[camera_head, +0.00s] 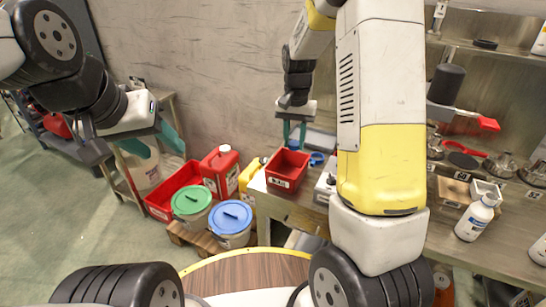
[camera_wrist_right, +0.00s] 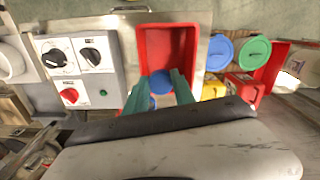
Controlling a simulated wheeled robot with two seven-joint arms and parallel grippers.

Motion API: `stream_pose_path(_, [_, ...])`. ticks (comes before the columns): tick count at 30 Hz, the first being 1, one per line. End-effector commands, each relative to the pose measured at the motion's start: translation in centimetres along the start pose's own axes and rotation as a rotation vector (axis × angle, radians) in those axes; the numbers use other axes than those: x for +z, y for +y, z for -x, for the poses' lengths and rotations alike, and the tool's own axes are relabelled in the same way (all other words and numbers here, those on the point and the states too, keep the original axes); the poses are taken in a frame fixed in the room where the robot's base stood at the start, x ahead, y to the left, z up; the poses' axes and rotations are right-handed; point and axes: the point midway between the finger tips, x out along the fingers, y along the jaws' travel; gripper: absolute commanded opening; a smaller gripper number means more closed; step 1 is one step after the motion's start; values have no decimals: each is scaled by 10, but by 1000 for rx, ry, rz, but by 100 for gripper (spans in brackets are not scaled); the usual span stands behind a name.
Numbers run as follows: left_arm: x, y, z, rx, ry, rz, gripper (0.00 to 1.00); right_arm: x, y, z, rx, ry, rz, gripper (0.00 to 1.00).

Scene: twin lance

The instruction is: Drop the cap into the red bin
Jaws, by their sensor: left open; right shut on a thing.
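The red bin (camera_head: 287,185) is a small open box at the left end of the workbench. It fills the upper middle of the right wrist view (camera_wrist_right: 145,50). My right gripper (camera_head: 294,138) points down over the bin, its teal fingers shut on a small blue cap (camera_wrist_right: 160,82). In the right wrist view the cap sits between the fingertips (camera_wrist_right: 160,90) against the bin's interior. Its exact height above the bin floor is hard to tell. My left gripper (camera_head: 146,152) is open and empty at the left, away from the bench.
A larger red crate (camera_head: 158,213), a red canister (camera_head: 220,172) and buckets with green (camera_head: 192,201) and blue (camera_head: 230,217) lids stand left of the bench. A grey control box with knobs (camera_wrist_right: 108,75) is beside the bin. A white bottle (camera_head: 476,218) stands at the right.

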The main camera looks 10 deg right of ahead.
Motion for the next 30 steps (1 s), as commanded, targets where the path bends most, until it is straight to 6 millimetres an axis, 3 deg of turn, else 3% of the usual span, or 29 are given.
stream_pose_path(15, [0, 0, 0, 0, 0, 0, 52, 0, 0, -52, 2, -2, 1, 0])
stream_pose_path(26, [0, 0, 0, 0, 0, 0, 52, 0, 0, -57, 0, 0, 0, 0])
stream_pose_path(27, [0, 0, 0, 0, 0, 0, 52, 0, 0, -57, 0, 0, 0, 34])
stream_pose_path(30, [0, 0, 0, 0, 0, 0, 52, 0, 0, -57, 0, 0, 0, 54])
